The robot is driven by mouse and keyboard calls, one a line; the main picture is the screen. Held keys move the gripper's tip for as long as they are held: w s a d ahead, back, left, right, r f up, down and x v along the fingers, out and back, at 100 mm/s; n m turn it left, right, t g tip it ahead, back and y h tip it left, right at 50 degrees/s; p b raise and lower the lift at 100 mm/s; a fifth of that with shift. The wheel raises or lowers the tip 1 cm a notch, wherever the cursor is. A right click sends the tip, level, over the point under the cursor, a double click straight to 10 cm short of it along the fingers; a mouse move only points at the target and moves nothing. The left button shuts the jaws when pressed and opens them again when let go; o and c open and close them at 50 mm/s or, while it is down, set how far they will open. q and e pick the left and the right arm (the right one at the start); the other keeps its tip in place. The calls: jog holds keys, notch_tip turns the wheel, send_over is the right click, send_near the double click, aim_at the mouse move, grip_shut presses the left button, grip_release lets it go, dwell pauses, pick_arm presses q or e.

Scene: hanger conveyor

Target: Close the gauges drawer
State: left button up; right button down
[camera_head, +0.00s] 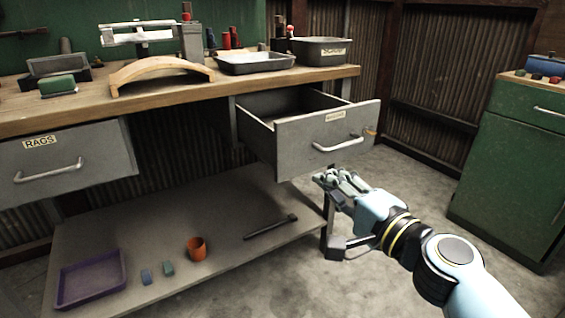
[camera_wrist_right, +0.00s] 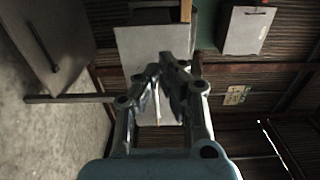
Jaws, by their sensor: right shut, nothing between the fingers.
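The gauges drawer (camera_head: 290,142) is a grey metal drawer under the workbench, pulled well out, with its inside showing. Its front carries a small label, too blurred to read, and a silver bar handle (camera_head: 338,143). My right gripper (camera_head: 325,180) is shut and empty, just below and in front of the drawer front, apart from the handle as far as I can see. In the right wrist view the shut fingers (camera_wrist_right: 168,62) lie in front of a pale grey panel (camera_wrist_right: 138,45), perhaps the drawer front. My left gripper is not in view.
A second grey drawer (camera_head: 62,160), labelled RAGS, is at the left. The wooden benchtop (camera_head: 190,92) holds trays and tools. The lower shelf (camera_head: 210,235) holds a purple tray (camera_head: 90,280), an orange cup (camera_head: 196,249) and a dark bar (camera_head: 270,227). A green cabinet (camera_head: 510,160) stands right; floor between is clear.

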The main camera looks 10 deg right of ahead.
aim_at(282, 147)
jog(key=x, duration=1.2)
jog(key=shift+w, duration=0.1)
jog(key=shift+w+a, duration=0.15)
jog(key=shift+w, duration=0.3)
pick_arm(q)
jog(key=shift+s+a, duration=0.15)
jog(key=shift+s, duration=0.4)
pick_arm(e)
jog(key=shift+w, duration=0.15)
